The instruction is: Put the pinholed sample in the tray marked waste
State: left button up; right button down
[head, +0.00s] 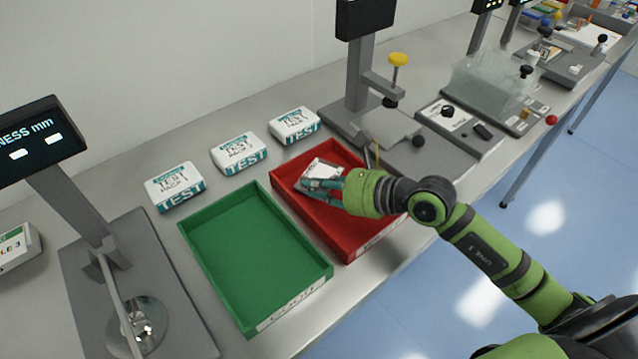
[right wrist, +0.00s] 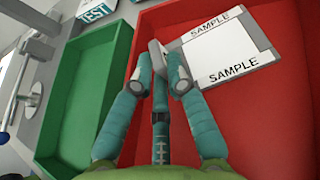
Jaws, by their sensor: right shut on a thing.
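The sample (head: 325,168) is a flat white sheet in a pale grey border, marked SAMPLE at two ends. It is inside the red tray (head: 345,247), within its walls; I cannot tell whether it touches the floor. My right gripper (head: 308,186) reaches into this tray and is shut on the sample's edge. The right wrist view shows its fingers (right wrist: 164,72) close together, with the sample (right wrist: 222,52) to their right. No pinhole can be made out. The red tray's front label is partly hidden by my arm and unreadable. My left gripper is not in view.
A green tray (head: 188,233) labelled GOOD stands empty left of the red one. Several TEST packs (head: 239,153) stand behind the trays. A thickness gauge (head: 95,250) is at left, and a stand with a yellow knob (head: 398,60) behind the red tray.

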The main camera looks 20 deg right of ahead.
jog(key=shift+f, duration=0.1)
jog(key=shift+f, duration=0.15)
jog(key=c, duration=1.2)
grip_release()
jog(key=shift+c, duration=0.2)
jog(key=shift+r, duration=0.35)
jog(key=b+v, duration=0.2)
jog(key=v, duration=0.8)
jog(key=shift+s+d+f, duration=0.1)
jog(key=shift+f, duration=0.1)
jog(key=shift+b+v, duration=0.35)
jog(key=shift+v, duration=0.55)
jog(key=shift+r, duration=0.1)
